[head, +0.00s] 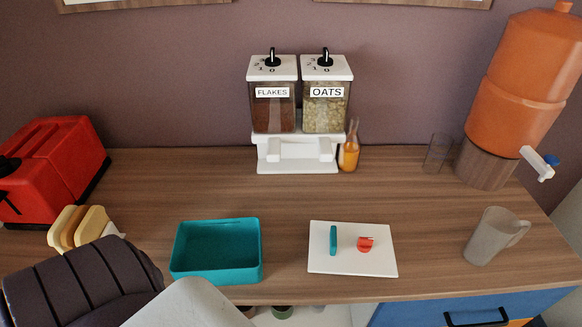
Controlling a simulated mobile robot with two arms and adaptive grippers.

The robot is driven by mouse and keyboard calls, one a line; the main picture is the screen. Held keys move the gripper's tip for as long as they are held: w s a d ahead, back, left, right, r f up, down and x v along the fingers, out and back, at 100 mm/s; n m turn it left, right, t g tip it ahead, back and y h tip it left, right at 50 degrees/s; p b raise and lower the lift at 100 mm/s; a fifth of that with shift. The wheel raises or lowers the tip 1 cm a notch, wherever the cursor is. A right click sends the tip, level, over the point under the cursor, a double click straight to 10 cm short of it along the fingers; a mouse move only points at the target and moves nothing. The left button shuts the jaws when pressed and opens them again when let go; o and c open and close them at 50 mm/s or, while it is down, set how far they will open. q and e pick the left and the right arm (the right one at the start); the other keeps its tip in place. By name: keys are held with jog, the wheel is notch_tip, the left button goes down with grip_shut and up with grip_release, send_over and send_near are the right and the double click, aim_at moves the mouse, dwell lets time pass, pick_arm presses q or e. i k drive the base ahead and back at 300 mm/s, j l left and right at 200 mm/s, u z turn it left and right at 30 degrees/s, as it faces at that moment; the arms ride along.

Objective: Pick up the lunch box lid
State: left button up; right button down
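A flat white rectangular panel (375,262) lies on the wooden counter right of centre. A small upright teal piece (333,241) and a small red piece (366,244) are on top of it. This panel looks like the lunch box lid. An open, empty teal lunch box (216,262) stands to its left, apart from it, near the front edge. Neither of my grippers can be made out in the head view. A dark ribbed part and a pale grey part at the bottom left seem to be my own body.
A cereal dispenser (298,150) and an orange bottle (349,152) stand behind. A red toaster (50,165) and bread slices (80,228) are left. A grey jug (495,236), a clear glass (437,153) and an orange water dispenser (520,85) are right. The counter (430,215) is clear between lid and jug.

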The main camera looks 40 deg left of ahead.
aim_at(333, 250)
jog(key=u, duration=0.7)
jog(key=k+z, duration=0.1)
